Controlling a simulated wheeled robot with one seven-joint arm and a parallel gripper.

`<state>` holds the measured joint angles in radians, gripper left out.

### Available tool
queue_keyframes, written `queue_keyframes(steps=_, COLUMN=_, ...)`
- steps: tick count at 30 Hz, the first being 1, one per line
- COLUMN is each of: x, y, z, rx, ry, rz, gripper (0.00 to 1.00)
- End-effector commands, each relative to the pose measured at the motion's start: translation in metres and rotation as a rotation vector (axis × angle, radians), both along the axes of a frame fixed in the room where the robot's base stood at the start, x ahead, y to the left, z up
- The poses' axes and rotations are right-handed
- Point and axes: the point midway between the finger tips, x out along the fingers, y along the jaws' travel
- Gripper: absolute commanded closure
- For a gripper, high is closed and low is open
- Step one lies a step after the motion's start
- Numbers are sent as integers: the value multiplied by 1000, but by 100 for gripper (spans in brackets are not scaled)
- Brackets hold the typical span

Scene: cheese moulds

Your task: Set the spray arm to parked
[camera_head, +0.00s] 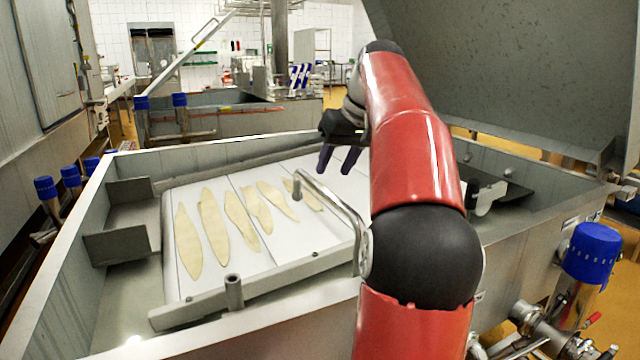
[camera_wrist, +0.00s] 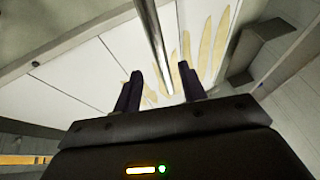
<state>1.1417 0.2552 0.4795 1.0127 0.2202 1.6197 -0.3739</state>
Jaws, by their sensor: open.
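A bent metal tube, apparently the spray arm (camera_head: 336,203), reaches from beside my arm over the white boards in the head view. My gripper (camera_head: 338,162) is open and empty, pointing down beyond the tube's free end. In the wrist view, a metal rod, apparently the same spray arm (camera_wrist: 153,40), runs down the picture into the gap between the fingertips of my gripper (camera_wrist: 160,75). I cannot tell whether it touches them. No parked mark is visible.
The steel vat (camera_head: 95,225) holds white boards (camera_head: 265,258) with several pale flat pieces (camera_head: 210,225). A metal bar (camera_head: 285,270) with an upright stub crosses its front. A large raised grey panel (camera_head: 520,70) stands at right. A blue-capped post (camera_head: 592,250) stands outside the vat.

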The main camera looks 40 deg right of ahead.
Motion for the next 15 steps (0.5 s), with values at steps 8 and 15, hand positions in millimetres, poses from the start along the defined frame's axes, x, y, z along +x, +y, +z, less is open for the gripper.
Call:
queue_keyframes(steps=8, x=18, y=4, z=-41, rx=2, ry=0, rz=1, gripper=59)
queue_keyframes(steps=15, x=23, y=5, z=-51, rx=0, ry=0, rz=0, gripper=59)
